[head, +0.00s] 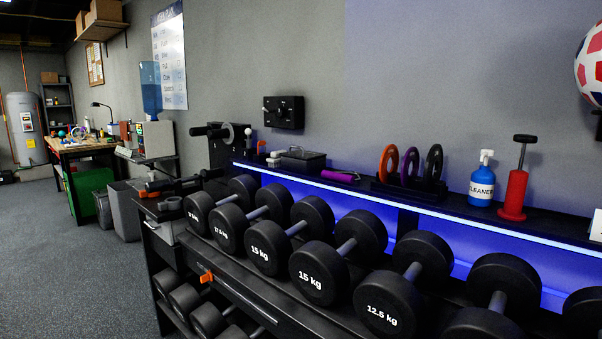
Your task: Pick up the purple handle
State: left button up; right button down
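A purple handle (340,176) lies on the black top shelf (455,205) of the dumbbell rack, close to the wall. It is a small, roughly horizontal cylinder, partly edged by something dark at its right end. A purple ring (410,167) stands to its right between an orange ring (388,165) and a black ring (434,166) in a dark holder. A dark box (303,159) is just left of the handle. Neither of my grippers is in view.
Large dumbbells (319,273) fill the tier in front of and below the shelf. A blue cleaner bottle (481,182) and a red pump (514,190) stand farther right on the shelf. Open floor (60,260) lies at the left.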

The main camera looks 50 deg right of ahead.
aim_at(342, 177)
jog(key=i+j+z, duration=0.1)
jog(key=i+z, duration=0.3)
jog(key=i+j+z, duration=0.35)
jog(key=i, duration=0.2)
jog(key=i+j+z, duration=0.25)
jog(key=i+z, duration=0.15)
jog(key=i, duration=0.1)
